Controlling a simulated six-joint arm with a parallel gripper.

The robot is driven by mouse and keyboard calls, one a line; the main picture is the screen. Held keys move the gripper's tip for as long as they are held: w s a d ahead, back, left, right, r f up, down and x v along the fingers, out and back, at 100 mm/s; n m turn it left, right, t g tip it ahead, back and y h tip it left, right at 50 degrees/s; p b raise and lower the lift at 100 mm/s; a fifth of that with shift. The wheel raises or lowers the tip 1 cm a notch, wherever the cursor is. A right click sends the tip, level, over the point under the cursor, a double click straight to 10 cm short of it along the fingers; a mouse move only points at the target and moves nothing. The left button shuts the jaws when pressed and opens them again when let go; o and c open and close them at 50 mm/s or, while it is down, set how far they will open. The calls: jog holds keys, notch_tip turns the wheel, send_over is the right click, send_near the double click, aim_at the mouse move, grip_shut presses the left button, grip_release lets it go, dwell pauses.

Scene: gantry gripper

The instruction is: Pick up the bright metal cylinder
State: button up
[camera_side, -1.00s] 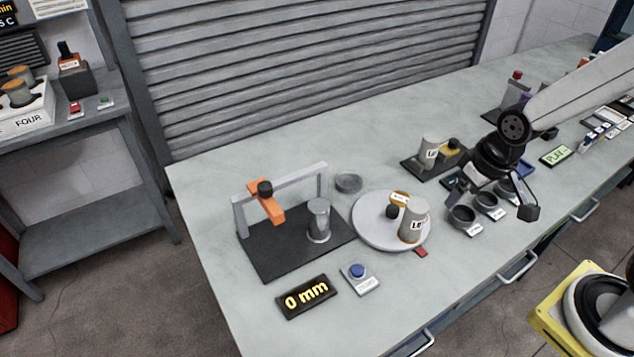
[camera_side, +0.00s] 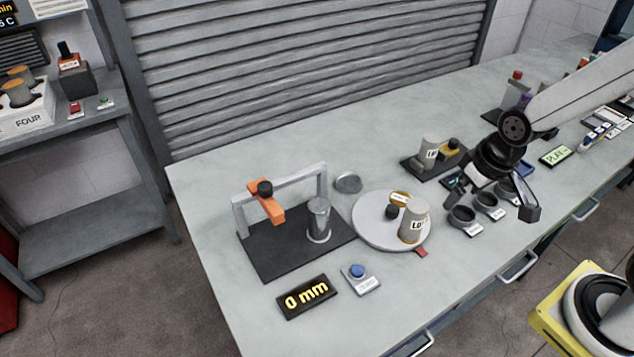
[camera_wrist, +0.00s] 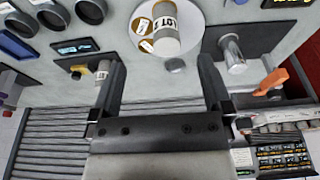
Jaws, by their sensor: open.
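The bright metal cylinder (camera_side: 319,219) stands upright on a black base plate (camera_side: 280,258), beside a grey gantry frame (camera_side: 285,186) with an orange part (camera_side: 267,204) on its beam. In the wrist view the cylinder (camera_wrist: 233,52) shows to the right of my right finger, on the dark plate. My gripper (camera_side: 492,205) is open and empty, over the right part of the bench and well to the right of the cylinder. In the wrist view my gripper's two fingers (camera_wrist: 162,75) are spread wide with nothing between them.
A round white turntable (camera_side: 365,238) with a labelled grey cylinder (camera_side: 413,221) stands between the gantry and my gripper. A blue button (camera_side: 358,271) and a "0 mm" display (camera_side: 306,297) lie in front. Several dark cups (camera_side: 487,204) sit near my gripper. The bench's left back is clear.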

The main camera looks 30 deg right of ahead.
jog(key=shift+r, duration=0.1)
jog(key=shift+w+v, duration=0.55)
jog(key=shift+v, duration=1.8)
jog(key=w+n+t, duration=0.2)
jog(key=w+t, duration=0.2)
jog(key=w, duration=0.5)
jog(key=n+t+y, duration=0.2)
jog(key=n+y, duration=0.6)
jog(key=y, duration=0.2)
send_over(319, 219)
jog(key=d, duration=0.5)
notch_tip(319, 219, down, 17)
jog(key=shift+s+a+y, duration=0.15)
jog(key=shift+s+y, duration=0.15)
jog(key=shift+s, duration=0.05)
jog(key=shift+a, duration=0.1)
